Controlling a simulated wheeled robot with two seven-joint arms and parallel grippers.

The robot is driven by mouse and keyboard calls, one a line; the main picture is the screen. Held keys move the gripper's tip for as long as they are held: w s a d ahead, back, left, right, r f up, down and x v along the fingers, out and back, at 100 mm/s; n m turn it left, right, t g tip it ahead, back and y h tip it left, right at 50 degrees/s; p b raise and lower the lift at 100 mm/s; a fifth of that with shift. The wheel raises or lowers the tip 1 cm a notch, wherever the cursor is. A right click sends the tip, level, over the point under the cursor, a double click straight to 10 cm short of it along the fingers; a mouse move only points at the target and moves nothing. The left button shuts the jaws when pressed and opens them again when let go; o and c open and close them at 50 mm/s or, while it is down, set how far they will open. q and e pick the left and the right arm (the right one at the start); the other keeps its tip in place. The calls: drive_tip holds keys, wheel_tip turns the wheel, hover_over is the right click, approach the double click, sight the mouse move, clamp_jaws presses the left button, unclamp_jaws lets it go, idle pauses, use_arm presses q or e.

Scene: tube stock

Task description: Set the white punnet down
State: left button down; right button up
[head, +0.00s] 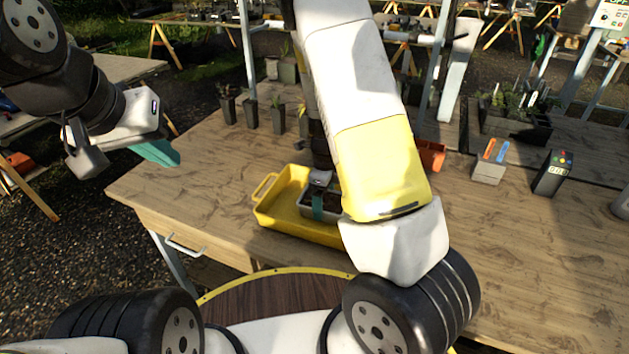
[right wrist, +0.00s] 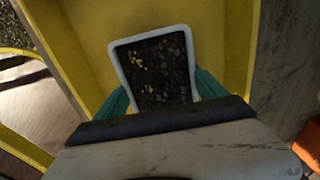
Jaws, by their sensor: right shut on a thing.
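The white punnet (right wrist: 119,66) holds dark soil with a few pale yellow bits. It sits between the teal fingers of my right gripper (right wrist: 162,92), which is shut on it. In the head view the punnet (head: 304,203) is partly hidden by my right gripper (head: 322,207) and arm. It is within the outline of the yellow tray (head: 272,215); I cannot tell whether it touches the tray floor. The tray also shows around it in the right wrist view (right wrist: 85,35). My left gripper (head: 158,153) is raised off the table's left end, and its finger gap is unclear.
The wooden table (head: 200,185) has clear room left of the tray and at right. Several black plant pots (head: 251,111) stand behind the tray. An orange container (head: 431,156), a grey box (head: 489,162) and a dark device with a display (head: 552,173) stand to the right.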

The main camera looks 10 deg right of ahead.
sight(324, 199)
drive_tip(key=o, duration=1.6)
drive_tip(key=shift+f, duration=0.1)
drive_tip(key=shift+c, duration=0.2)
wheel_tip(324, 199, up, 11)
drive_tip(key=s+r+n+t+y, duration=0.2)
drive_tip(key=s+r+n+t, duration=0.4)
drive_tip(key=s+r+n, duration=1.2)
drive_tip(key=shift+s+a+r+n, duration=0.3)
drive_tip(key=shift+r+n, duration=1.25)
drive_tip(key=shift+n, duration=1.95)
drive_tip(key=shift+w, duration=0.1)
